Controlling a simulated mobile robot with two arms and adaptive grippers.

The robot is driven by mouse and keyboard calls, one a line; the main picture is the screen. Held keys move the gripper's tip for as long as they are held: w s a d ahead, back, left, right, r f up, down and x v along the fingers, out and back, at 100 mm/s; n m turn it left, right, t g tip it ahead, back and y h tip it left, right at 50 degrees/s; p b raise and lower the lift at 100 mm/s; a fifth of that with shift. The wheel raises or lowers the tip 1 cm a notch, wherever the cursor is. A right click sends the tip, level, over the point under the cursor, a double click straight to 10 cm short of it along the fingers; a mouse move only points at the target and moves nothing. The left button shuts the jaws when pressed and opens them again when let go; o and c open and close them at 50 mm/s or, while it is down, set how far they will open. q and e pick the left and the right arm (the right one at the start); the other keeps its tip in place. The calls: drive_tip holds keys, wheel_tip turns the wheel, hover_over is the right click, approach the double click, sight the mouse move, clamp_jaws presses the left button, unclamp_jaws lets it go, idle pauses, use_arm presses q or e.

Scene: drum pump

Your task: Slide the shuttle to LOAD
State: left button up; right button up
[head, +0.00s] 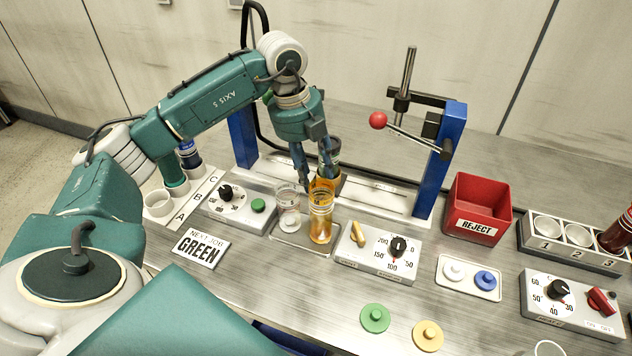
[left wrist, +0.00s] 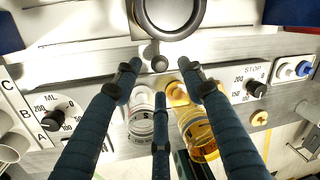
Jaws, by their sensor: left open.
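The shuttle shows in the left wrist view as a dark ring-shaped holder (left wrist: 203,14) with a small dark round knob (left wrist: 151,54) on its near side. In the head view the shuttle (head: 334,148) is partly hidden behind my left gripper (head: 312,176), between the two blue posts of the track. My left gripper (left wrist: 160,66) is open, its fingers spread and pointing toward the knob. The fingertips are close to the knob; I cannot tell whether they touch it. No LOAD label is readable. My right gripper is not in view.
A clear glass (head: 287,205) and an amber-filled glass (head: 320,222) stand just in front of the fingers. Dial panels flank them, left (head: 237,206) and right (head: 375,256). A red lever ball (head: 377,120) sticks out at right. A red REJECT bin (head: 478,203) stands farther right.

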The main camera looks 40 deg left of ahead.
use_arm(q)
wheel_tip(320, 180, up, 7)
drive_tip(key=s+a, duration=0.1)
drive_tip(key=shift+r, duration=0.2)
idle(0.4)
